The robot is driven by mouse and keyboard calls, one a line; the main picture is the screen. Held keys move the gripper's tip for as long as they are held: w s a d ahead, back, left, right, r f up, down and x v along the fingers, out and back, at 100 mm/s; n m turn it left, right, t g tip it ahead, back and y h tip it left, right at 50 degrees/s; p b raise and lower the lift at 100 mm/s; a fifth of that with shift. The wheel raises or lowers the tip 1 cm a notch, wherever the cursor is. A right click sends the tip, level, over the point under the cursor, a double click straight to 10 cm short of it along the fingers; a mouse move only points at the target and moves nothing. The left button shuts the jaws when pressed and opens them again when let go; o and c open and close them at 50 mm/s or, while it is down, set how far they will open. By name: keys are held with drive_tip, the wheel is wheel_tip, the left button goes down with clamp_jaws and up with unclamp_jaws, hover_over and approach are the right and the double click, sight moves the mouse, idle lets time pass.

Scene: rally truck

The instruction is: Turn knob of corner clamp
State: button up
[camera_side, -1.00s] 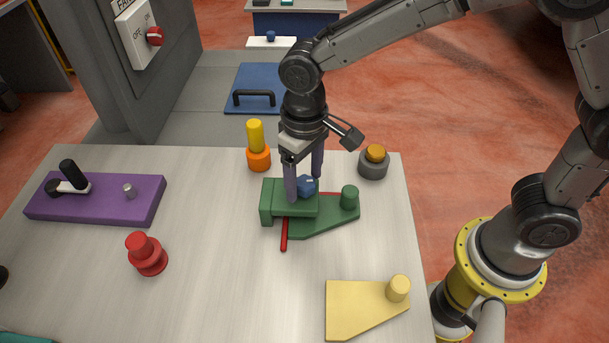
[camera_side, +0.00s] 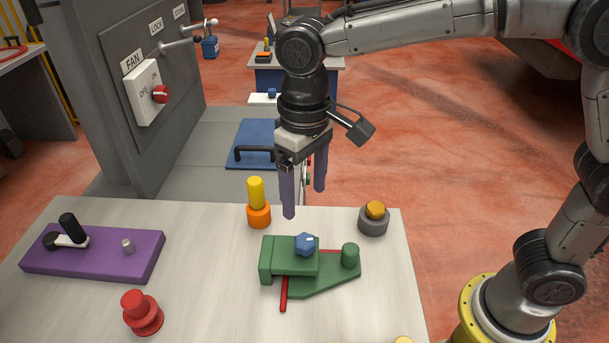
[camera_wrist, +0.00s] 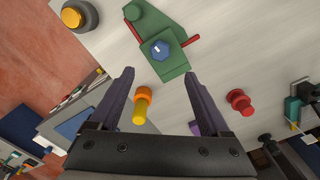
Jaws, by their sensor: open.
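The green corner clamp (camera_side: 280,260) sits on the light table, with a red bar (camera_side: 283,293) sticking out at its front. Its blue faceted knob (camera_side: 305,244) is on top and carries a small white mark. In the wrist view the knob (camera_wrist: 160,49) lies beyond the fingertips, near the top middle. My gripper (camera_side: 305,202) is open and empty, pointing down, above and behind the clamp, apart from the knob. In the wrist view both fingers of my gripper (camera_wrist: 158,73) show spread apart with nothing between the tips.
An orange and yellow peg (camera_side: 258,203) stands behind the clamp, close to my fingers. A grey base with an orange button (camera_side: 374,219) is at the back right. A red knob piece (camera_side: 142,313) and a purple board (camera_side: 92,255) are at left. The table between them is clear.

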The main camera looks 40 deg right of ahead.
drive_tip(key=shift+r, duration=1.35)
idle(2.0)
drive_tip(key=s+d+r+m+t, duration=0.2)
drive_tip(key=s+d+r, duration=0.15)
drive_tip(key=d, duration=0.35)
drive_tip(key=s+d+r+m+t, duration=0.1)
drive_tip(key=s+d+r, duration=0.25)
drive_tip(key=d, duration=0.35)
drive_tip(key=s+d+f+n+t, duration=0.1)
drive_tip(key=s+d+f+t, duration=0.1)
drive_tip(key=s+d+f, duration=0.3)
drive_tip(key=s+f, duration=0.3)
drive_tip(key=s, duration=0.2)
drive_tip(key=shift+d+f+t, duration=0.15)
drive_tip(key=shift+d+t, duration=0.05)
drive_tip(key=shift+t, duration=0.1)
